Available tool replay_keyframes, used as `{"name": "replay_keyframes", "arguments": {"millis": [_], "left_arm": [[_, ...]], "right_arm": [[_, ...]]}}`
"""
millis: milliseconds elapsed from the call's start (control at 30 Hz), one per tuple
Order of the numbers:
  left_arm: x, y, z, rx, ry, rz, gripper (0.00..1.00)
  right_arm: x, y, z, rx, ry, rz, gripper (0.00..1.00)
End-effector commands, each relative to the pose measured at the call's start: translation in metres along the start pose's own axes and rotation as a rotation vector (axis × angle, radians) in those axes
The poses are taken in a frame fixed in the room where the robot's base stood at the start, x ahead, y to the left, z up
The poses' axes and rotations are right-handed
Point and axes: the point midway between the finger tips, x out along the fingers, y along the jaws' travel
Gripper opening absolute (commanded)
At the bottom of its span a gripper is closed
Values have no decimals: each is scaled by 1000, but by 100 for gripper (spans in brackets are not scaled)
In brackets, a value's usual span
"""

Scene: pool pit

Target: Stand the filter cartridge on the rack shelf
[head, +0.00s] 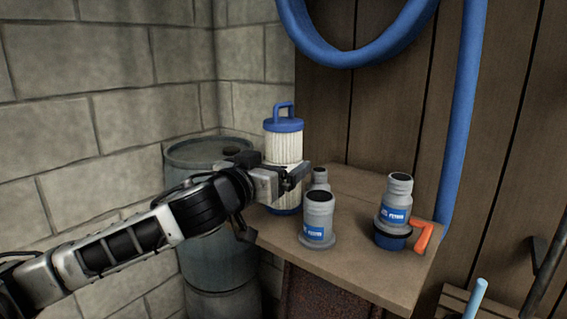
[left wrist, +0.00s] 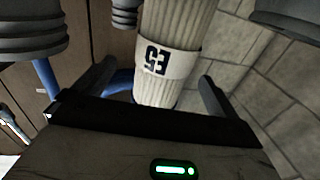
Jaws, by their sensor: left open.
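The filter cartridge (head: 283,148) is a white pleated cylinder with a blue cap, a blue loop handle and a blue base. It stands upright at the left edge of a wooden top (head: 345,262) in the head view. My left gripper (head: 292,176) is open at its middle and hides part of its side. In the left wrist view the cartridge (left wrist: 160,95), with a band marked E5, lies between the two spread fingers (left wrist: 157,88). Whether either finger touches it I cannot tell. My right gripper is out of view. No separate rack shelf can be made out.
A grey fitting (head: 319,220) stands close right of the cartridge, with a smaller one (head: 320,177) behind. A valve (head: 395,212) with an orange handle stands farther right. A barrel (head: 210,155) is behind my left arm. A blue hose (head: 462,110) hangs on the plank wall.

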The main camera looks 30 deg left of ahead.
Motion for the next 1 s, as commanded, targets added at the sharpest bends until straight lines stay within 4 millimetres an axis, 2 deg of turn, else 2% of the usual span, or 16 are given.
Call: {"name": "replay_keyframes", "arguments": {"millis": [167, 300, 600, 633, 833, 867, 900, 1000], "left_arm": [[25, -5, -3, -1, 1, -3, 97], [43, -5, -2, -2, 2, -1, 97], [50, -5, 1, 1, 0, 0, 97], [50, -5, 1, 1, 0, 0, 94], [49, -5, 1, 1, 0, 0, 39], [49, -5, 1, 1, 0, 0, 39], [49, -5, -1, 1, 3, 0, 34], [49, -5, -1, 1, 3, 0, 34]], "right_arm": [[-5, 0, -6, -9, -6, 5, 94], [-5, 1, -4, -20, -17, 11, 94], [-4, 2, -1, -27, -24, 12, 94], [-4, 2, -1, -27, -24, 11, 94], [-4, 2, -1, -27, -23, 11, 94], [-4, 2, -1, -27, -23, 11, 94], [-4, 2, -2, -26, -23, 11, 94], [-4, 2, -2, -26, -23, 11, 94]]}}
